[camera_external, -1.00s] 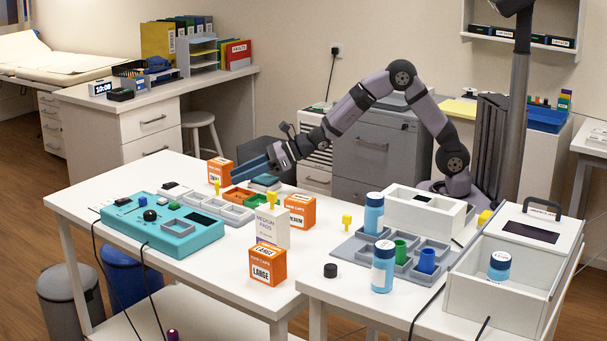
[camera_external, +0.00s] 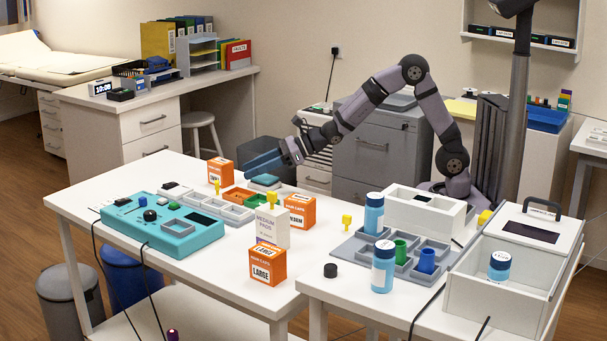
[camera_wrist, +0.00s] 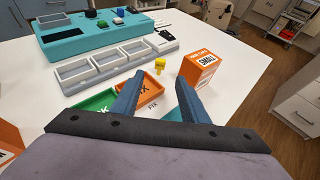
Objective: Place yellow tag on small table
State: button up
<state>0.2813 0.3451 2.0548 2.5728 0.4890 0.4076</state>
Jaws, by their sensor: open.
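A small yellow tag (camera_wrist: 160,65) stands on the white table beside the orange SMALL box (camera_wrist: 199,65) in the wrist view; the external view shows this tag (camera_external: 217,187) too. In the wrist view my gripper (camera_wrist: 157,90) points toward the tag, which lies beyond the fingertips.
Green (camera_wrist: 95,104) and orange (camera_wrist: 145,88) trays lie under my fingers. Grey trays (camera_wrist: 105,65) and a teal console (camera_wrist: 65,43) are beyond. An orange LARGE box (camera_external: 267,266) stands in front. The right table (camera_external: 345,290) holds bottles and a grey rack.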

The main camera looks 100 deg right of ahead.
aim_at(218, 181)
notch_tip(218, 181, up, 12)
jog(key=d+f+n+g+h+p, duration=0.15)
jog(key=d+n+h+p, duration=0.45)
jog(key=n, duration=1.6)
jog(key=w+a+n+t+y+p, duration=0.2)
jog(key=a+n+y+p, duration=0.35)
jog(key=n, duration=0.85)
jog(key=shift+y, duration=0.25)
jog(key=f+b, duration=0.1)
jog(key=f, duration=0.9)
jog(key=shift+a, duration=0.2)
jog(key=shift+f+p+x, duration=0.2)
jog(key=shift+p+x, duration=0.85)
jog(key=shift+x, duration=2.6)
jog(key=shift+s, duration=0.1)
